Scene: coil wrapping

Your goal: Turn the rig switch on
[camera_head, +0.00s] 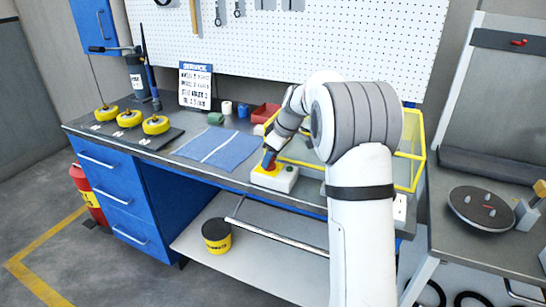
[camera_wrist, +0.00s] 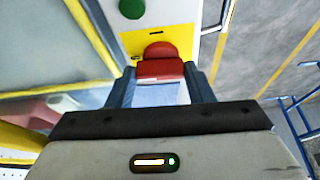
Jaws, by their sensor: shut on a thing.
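The rig switch is a white box (camera_head: 283,182) with a yellow plate on the bench's front part, in front of the yellow-framed rig. My gripper (camera_head: 268,164) reaches down onto the box. In the wrist view my gripper (camera_wrist: 160,72) has its two blue fingers on either side of the red handle, shut on it. The handle's lower part is hidden between the fingers.
A yellow-framed enclosure (camera_head: 417,160) stands on the bench right behind the switch, partly hidden by my arm. A blue mat (camera_head: 217,150) lies to the left, with yellow coils (camera_head: 156,125) beyond it. A side table holds a dark turntable (camera_head: 480,209).

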